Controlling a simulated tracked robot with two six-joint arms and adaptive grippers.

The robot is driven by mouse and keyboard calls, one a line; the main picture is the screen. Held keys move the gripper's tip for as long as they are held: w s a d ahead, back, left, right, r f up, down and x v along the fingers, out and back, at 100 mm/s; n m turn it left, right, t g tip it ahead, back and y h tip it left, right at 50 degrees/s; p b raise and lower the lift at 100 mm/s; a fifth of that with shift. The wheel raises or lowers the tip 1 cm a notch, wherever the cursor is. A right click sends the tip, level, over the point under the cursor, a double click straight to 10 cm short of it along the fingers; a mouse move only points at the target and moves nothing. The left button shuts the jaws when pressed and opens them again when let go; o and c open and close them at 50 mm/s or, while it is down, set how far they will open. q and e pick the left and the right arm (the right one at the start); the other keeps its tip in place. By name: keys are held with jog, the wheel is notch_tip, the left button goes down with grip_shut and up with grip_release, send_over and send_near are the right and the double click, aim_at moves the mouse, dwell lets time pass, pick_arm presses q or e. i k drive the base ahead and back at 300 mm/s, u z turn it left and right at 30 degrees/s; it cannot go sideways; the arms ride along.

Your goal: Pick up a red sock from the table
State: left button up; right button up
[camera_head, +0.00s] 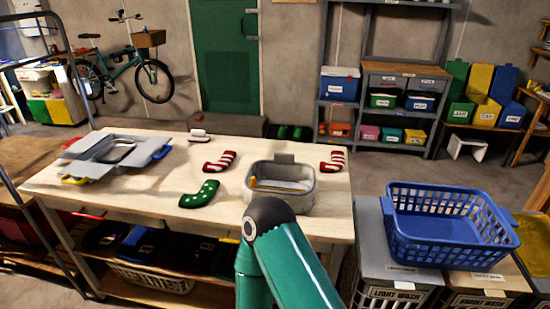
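A red and white striped sock (219,162) lies on the wooden table (155,195), near the middle. A second red striped sock (332,161) lies near the table's right edge, beside a grey basket (308,183). A green sock with white dots (199,195) lies in front of the first red one. A teal arm of mine rises from the bottom in front of the basket and hides part of it. Neither of my grippers shows in this view.
A grey tray-like object (100,158) with coloured handles sits at the table's left. A small white and red item (199,135) lies at the back edge. A blue laundry basket (440,227) stands on bins right of the table. Black frame bars stand at left.

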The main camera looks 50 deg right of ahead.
aim_at(337, 163)
jog(key=z, duration=0.4)
jog(key=i, duration=0.2)
jog(key=u, duration=1.75)
jog(key=k, duration=2.6)
jog(key=z, duration=1.15)
jog(key=i, duration=1)
jog(key=z, duration=0.05)
